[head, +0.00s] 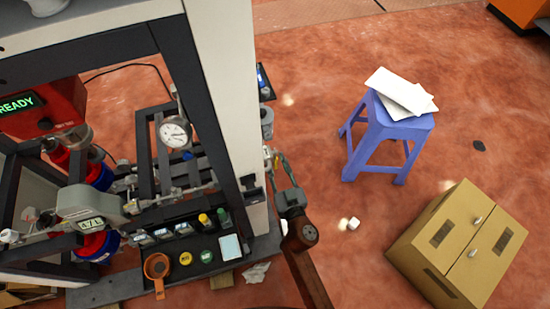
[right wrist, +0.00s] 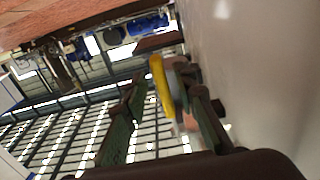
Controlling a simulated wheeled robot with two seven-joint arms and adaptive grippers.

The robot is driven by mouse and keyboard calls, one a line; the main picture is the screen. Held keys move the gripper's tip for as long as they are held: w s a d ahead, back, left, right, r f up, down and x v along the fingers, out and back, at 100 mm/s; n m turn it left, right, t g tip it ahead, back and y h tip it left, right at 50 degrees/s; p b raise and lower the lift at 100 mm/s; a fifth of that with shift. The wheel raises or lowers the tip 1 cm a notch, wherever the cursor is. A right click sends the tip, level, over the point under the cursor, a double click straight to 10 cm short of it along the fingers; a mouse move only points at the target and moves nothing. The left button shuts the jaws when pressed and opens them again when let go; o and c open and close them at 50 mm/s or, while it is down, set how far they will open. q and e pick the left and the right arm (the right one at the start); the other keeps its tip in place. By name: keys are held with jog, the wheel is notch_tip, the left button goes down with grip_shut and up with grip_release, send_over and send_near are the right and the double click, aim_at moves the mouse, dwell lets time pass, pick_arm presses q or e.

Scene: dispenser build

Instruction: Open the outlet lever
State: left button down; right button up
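The outlet lever, a yellow handle (right wrist: 160,84), stands between the fingertips of my right gripper (right wrist: 163,82) in the right wrist view. A grey metal piece (right wrist: 178,92) is just beside it. The fingers are apart, one on each side of the lever, with a visible gap on the left. I cannot tell whether the right finger touches the grey piece. In the head view my right gripper (head: 274,166) is at the outer side of the white post, and only a small bit of yellow shows there. My left gripper is not in view.
The white post (head: 225,90) of the dispenser frame stands close to my right gripper. A dial gauge (head: 175,133) and pipework are inside the frame.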

jog(key=shift+a, duration=0.15)
jog(key=shift+c, duration=0.4)
grip_shut()
